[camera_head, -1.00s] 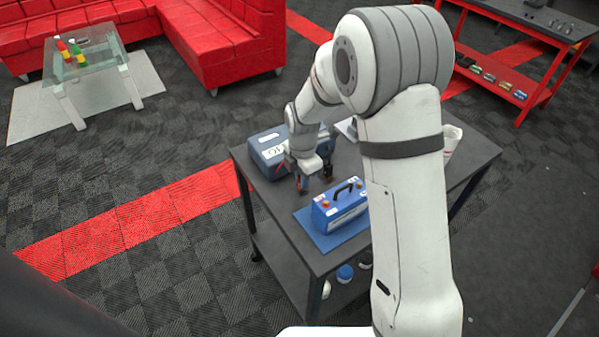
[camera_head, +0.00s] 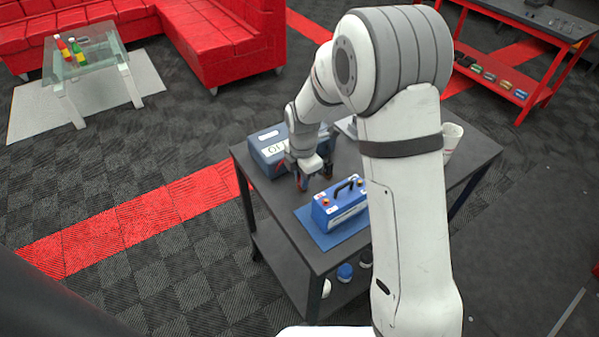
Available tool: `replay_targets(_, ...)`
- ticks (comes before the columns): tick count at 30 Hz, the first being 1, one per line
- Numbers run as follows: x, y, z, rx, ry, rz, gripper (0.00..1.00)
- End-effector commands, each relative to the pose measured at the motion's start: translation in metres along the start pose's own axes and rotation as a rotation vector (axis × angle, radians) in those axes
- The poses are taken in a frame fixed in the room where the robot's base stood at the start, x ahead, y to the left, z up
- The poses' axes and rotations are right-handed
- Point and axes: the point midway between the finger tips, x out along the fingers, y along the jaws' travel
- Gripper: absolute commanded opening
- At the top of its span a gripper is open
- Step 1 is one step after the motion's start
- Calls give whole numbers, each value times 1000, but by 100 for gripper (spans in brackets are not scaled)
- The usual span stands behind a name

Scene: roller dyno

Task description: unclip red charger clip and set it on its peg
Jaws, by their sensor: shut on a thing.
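A blue battery (camera_head: 343,208) with a black carry handle stands on a blue mat (camera_head: 315,232) on the dark cart. Small red marks show on its top edge. My gripper (camera_head: 303,184) points down just behind and left of the battery, beside the charger. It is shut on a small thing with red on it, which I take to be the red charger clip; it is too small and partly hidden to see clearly. The dark blue charger box (camera_head: 268,158) with a white label stands at the cart's back left. The peg cannot be made out.
My arm hides the cart's middle and right. A white cup (camera_head: 451,138) stands at the right of the cart top (camera_head: 478,152). Round items, one of them a blue one (camera_head: 345,272), sit on the lower shelf. The front left cart top is bare.

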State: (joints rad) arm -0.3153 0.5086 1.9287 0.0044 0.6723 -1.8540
Motion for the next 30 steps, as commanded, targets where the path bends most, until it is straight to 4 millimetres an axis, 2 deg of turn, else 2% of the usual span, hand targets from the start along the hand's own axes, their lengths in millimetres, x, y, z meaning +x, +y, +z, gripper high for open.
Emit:
replay_targets(9,0,0,1,1,0,0,0)
replay_targets(10,0,0,1,1,0,0,17)
replay_targets(19,0,0,1,1,0,0,41)
replay_targets(26,-1,0,1,1,0,0,41)
replay_targets(30,-14,2,1,1,-1,3,41)
